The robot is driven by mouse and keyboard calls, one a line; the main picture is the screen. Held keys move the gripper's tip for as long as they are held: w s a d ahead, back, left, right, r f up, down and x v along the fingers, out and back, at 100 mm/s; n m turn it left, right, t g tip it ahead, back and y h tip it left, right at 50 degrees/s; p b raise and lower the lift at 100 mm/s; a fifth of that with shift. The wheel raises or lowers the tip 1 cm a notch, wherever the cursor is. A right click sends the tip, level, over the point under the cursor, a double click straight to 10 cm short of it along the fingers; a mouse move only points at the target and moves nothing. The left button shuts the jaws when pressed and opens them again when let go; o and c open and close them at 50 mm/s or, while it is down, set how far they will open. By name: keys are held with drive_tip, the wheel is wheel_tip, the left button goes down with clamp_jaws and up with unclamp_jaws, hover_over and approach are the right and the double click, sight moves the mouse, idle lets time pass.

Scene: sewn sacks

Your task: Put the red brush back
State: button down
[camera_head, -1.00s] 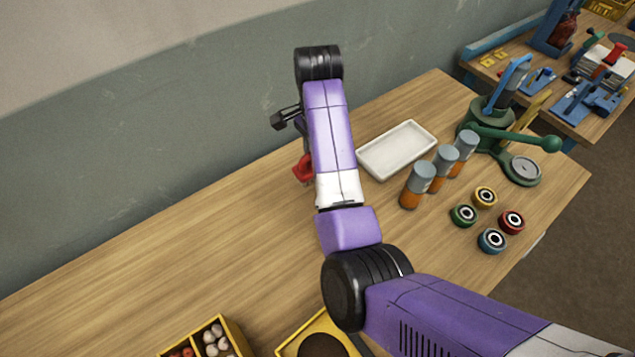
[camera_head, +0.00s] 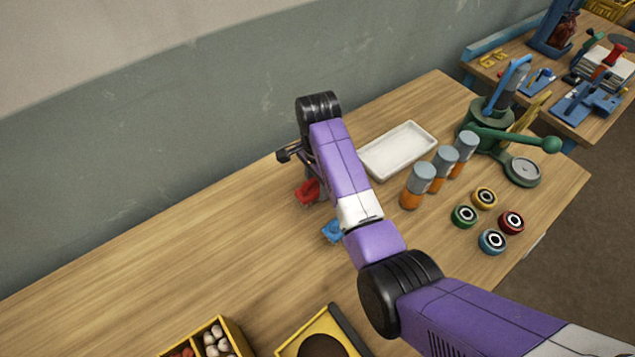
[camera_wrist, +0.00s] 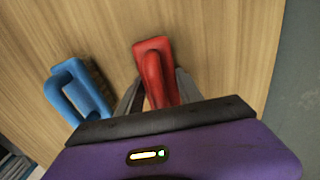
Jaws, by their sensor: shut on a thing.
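The red brush (camera_head: 307,191) is in my gripper, left of the white tray in the head view. My gripper (camera_wrist: 157,88) is shut on the brush's red handle (camera_wrist: 152,65) in the wrist view. A blue brush (camera_head: 332,231) lies on the table, partly hidden by my arm in the head view. In the wrist view the blue brush (camera_wrist: 78,92) is to the left of the red one, with a gap between them. I cannot tell whether the red brush touches the table.
The white tray (camera_head: 372,172), orange bottles with grey caps (camera_head: 419,186) and several coloured round tins (camera_head: 465,215) are to the right. A green lever press (camera_head: 490,137) stands behind them. Yellow boxes (camera_head: 237,335) are at the front. The table's left side (camera_head: 150,270) is clear.

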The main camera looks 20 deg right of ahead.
drive_tip(key=shift+f, duration=0.15)
drive_tip(key=c, duration=0.8)
unclamp_jaws()
drive_tip(key=shift+o, duration=0.2)
wheel_tip(320, 180, up, 8)
drive_tip(key=shift+f, duration=0.1)
drive_tip(key=shift+w+r, duration=0.35)
drive_tip(key=shift+r, duration=0.7)
drive_tip(key=shift+s+a+r, duration=0.1)
drive_tip(key=shift+s, duration=0.2)
drive_tip(key=shift+s+r, duration=0.1)
drive_tip(key=shift+r, duration=1.05)
